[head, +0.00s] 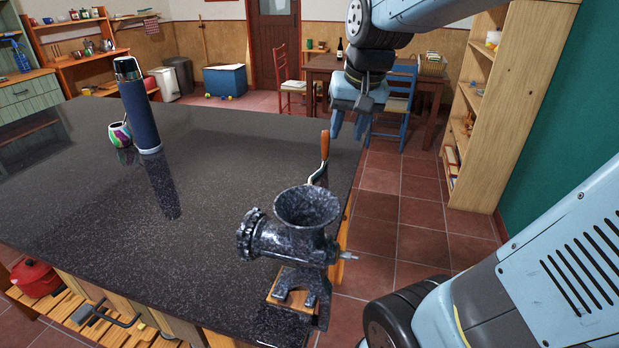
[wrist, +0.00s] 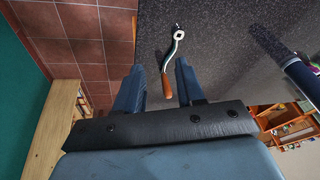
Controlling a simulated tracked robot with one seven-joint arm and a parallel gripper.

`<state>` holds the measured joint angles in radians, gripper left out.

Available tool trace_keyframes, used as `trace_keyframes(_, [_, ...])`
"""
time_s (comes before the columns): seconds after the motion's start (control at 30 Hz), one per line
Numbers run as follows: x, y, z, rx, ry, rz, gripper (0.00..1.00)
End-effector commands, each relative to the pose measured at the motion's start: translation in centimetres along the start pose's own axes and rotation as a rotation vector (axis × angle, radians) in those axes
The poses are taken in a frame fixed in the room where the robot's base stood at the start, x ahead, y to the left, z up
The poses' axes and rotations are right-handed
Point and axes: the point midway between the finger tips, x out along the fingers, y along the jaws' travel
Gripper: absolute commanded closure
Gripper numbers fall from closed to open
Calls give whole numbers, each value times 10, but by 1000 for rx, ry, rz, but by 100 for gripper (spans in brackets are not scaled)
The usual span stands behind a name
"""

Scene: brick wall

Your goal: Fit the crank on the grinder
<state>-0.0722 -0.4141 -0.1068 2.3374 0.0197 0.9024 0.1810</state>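The grinder (head: 300,240), dark speckled metal with an open hopper, is clamped at the right edge of the dark countertop. Its bare shaft (head: 348,256) points right. The crank (head: 323,160), a bent metal arm with an orange-brown wooden handle, lies on the countertop behind the grinder, by the right edge. In the wrist view the crank (wrist: 173,60) lies with its handle toward my gripper and its eye end away. My gripper (head: 350,132) is above and just right of the crank handle. In the wrist view its fingers (wrist: 158,88) are apart, with nothing held between them.
A tall blue flask (head: 140,110) and a small colourful cup (head: 120,134) stand on the countertop's left part. The middle of the countertop (head: 220,150) is bare. A wooden shelf (head: 500,110) stands to the right, and a table with chairs is behind.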

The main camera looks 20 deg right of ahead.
Motion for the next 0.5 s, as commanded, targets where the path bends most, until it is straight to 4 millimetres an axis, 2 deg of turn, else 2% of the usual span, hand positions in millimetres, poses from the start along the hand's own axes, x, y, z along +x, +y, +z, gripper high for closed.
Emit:
trace_keyframes(0.1, [18,-3,-22,54,-45,9,62])
trace_keyframes(0.5, [88,-14,-83,238,-170,66,62])
